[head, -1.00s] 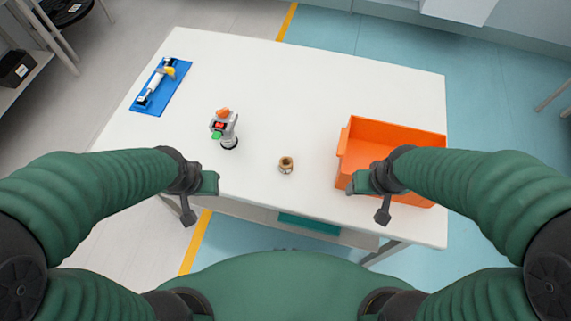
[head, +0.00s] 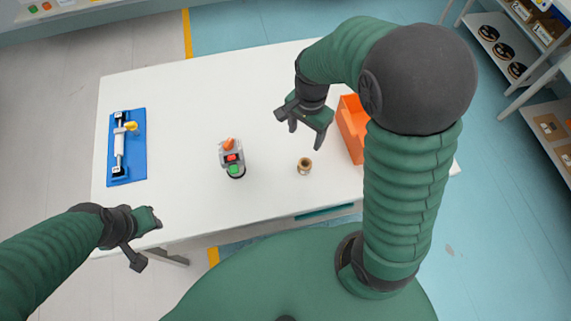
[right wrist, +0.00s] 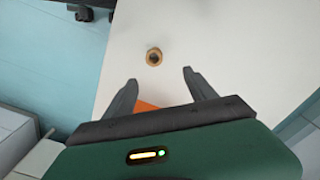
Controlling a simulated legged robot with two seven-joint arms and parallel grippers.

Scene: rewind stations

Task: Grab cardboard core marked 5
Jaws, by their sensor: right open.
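A small brown cardboard core (head: 305,166) stands on the white table (head: 200,92), right of the middle of its near side. No number can be read on it. It also shows in the right wrist view (right wrist: 154,57), beyond the fingertips. My right gripper (head: 306,134) is open and empty above the table, on the far side of the core and apart from it. In the right wrist view its two fingers (right wrist: 160,76) are spread, with the core ahead of the gap. My left gripper (head: 148,243) is open and empty at the table's near left edge.
An orange bin (head: 350,128) is right of the core, partly hidden by my right arm. A grey device with red and green buttons (head: 232,160) stands left of the core. A blue board with a roller fixture (head: 136,168) lies at far left. Shelves (head: 500,50) stand at right.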

